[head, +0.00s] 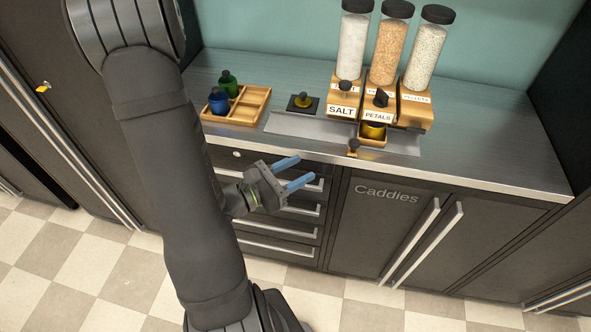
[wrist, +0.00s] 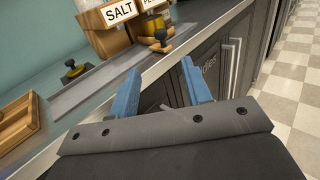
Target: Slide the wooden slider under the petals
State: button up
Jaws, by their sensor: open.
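The petals dispenser (head: 388,55) is the middle of three, a clear jar of orange-pink flakes on a wooden base with a PETALS label (head: 378,116). The wooden slider (head: 371,143) is at the foot of that base and reaches toward the counter's front edge. A yellow cup (head: 374,131) sits on it, and a dark knob (head: 353,145) is at its front. The cup (wrist: 153,27) and knob (wrist: 160,35) also show in the wrist view. My gripper (head: 306,168) is open and empty, in front of the counter edge, left of and lower than the knob.
The salt dispenser (head: 353,45) stands left of the petals, and a third dispenser (head: 426,50) right. A black pad with a yellow piece (head: 303,101) and a wooden tray (head: 246,105) with blue and green bottles are further left. A metal strip (head: 290,125) lies along the counter.

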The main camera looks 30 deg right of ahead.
jog(key=shift+a, duration=0.15)
jog(key=shift+a, duration=1.9)
jog(key=shift+s+a+r, duration=0.25)
jog(key=shift+a+r, duration=0.2)
jog(key=shift+r, duration=0.4)
jog(key=shift+s+a+r, duration=0.2)
jog(key=shift+a+r, duration=0.2)
jog(key=shift+r, duration=0.4)
jog(key=shift+s+a+r, duration=0.25)
jog(key=shift+a+r, duration=0.2)
jog(key=shift+r, duration=0.4)
jog(key=w+d+f, duration=0.1)
jog(key=d+f, duration=0.2)
jog(key=f, duration=0.2)
jog(key=shift+w+d, duration=0.2)
jog(key=shift+d, duration=0.15)
jog(key=shift+a, duration=0.15)
